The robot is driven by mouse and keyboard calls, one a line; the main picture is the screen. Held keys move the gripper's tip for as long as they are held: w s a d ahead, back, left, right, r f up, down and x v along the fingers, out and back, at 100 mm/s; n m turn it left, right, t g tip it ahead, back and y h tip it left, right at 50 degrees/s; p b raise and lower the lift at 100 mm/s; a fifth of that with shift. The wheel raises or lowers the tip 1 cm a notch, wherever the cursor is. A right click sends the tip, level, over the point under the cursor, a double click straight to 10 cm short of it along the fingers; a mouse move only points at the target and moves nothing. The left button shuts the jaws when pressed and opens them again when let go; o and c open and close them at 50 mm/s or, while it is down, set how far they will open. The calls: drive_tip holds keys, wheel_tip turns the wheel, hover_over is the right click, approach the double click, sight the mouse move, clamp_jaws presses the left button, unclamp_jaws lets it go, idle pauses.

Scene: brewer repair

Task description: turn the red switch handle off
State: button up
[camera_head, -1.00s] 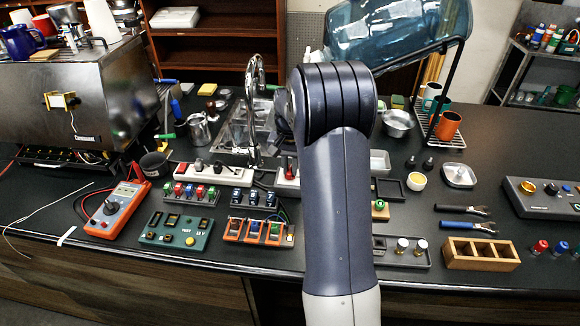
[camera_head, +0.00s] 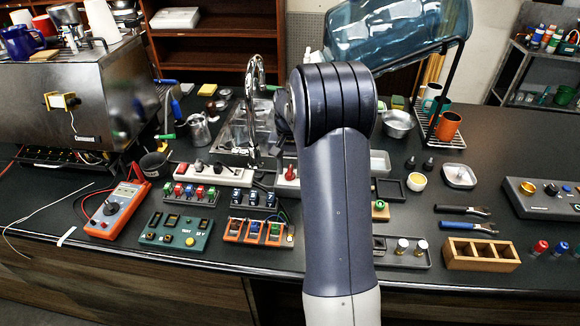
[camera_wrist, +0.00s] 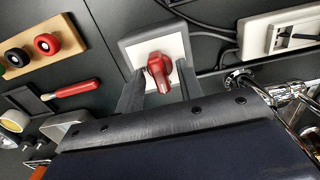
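The red switch handle (camera_wrist: 158,72) sits on a white plate in a grey housing (camera_wrist: 130,45) in the wrist view. It points mostly up and down in the picture, slightly tilted. My gripper (camera_wrist: 160,88) is open, with one grey finger on each side of the handle and a gap visible on both sides. In the head view the red handle (camera_head: 291,172) shows just left of my arm, on its white plate (camera_head: 283,184). The gripper is mostly hidden behind my arm there.
A white power strip (camera_wrist: 285,35) with cables lies right of the switch in the wrist view. A wooden block with red and black knobs (camera_wrist: 42,42) and a red-handled tool (camera_wrist: 75,88) lie left. The chrome faucet (camera_head: 252,110) stands close to my arm.

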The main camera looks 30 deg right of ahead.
sight(290, 169)
wheel_tip(290, 169, up, 11)
drive_tip(key=b, duration=0.1)
idle(0.6)
drive_tip(key=shift+f, duration=0.2)
wheel_tip(290, 169, down, 11)
drive_tip(key=shift+r+p, duration=0.1)
drive_tip(key=shift+p, duration=0.45)
drive_tip(key=shift+m, duration=0.3)
